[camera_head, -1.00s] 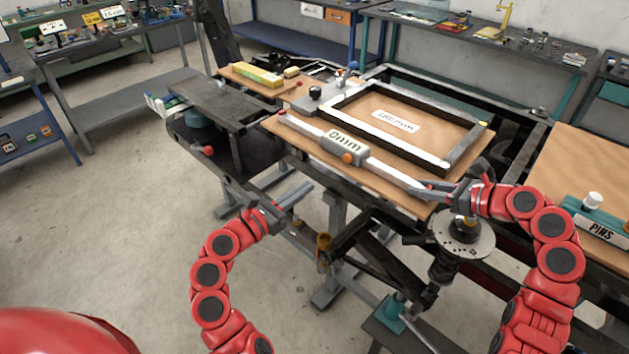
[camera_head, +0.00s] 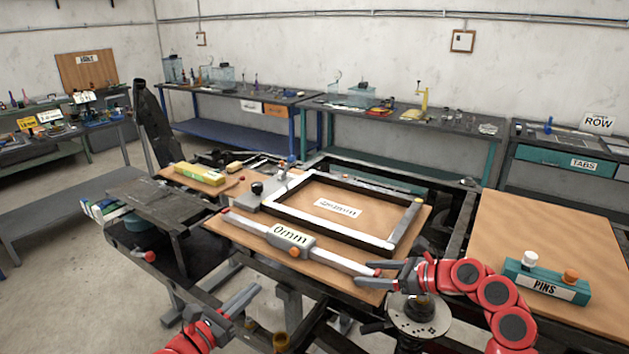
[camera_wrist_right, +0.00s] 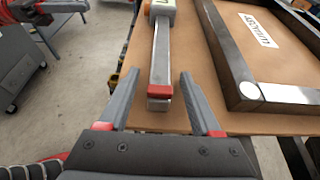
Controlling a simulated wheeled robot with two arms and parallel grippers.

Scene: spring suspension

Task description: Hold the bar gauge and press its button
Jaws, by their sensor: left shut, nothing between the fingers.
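The bar gauge (camera_head: 340,262) is a pale bar with red ends, lying on the brown board in front of the dark frame. Its grey display box (camera_head: 290,235) reads 0mm and has an orange button (camera_head: 295,252) on its front edge. My right gripper (camera_head: 380,277) is at the gauge's right end. In the right wrist view its fingers (camera_wrist_right: 157,88) are open, one on each side of the red-tipped bar end (camera_wrist_right: 160,92), with visible gaps. My left gripper (camera_head: 242,300) is shut and empty, in front of the board and apart from the gauge.
The rectangular frame (camera_head: 272,199) with a paper label inside lies just behind the gauge. A teal PINS block (camera_head: 545,282) stands on the board at right. A round metal disc (camera_head: 420,318) is below my right gripper.

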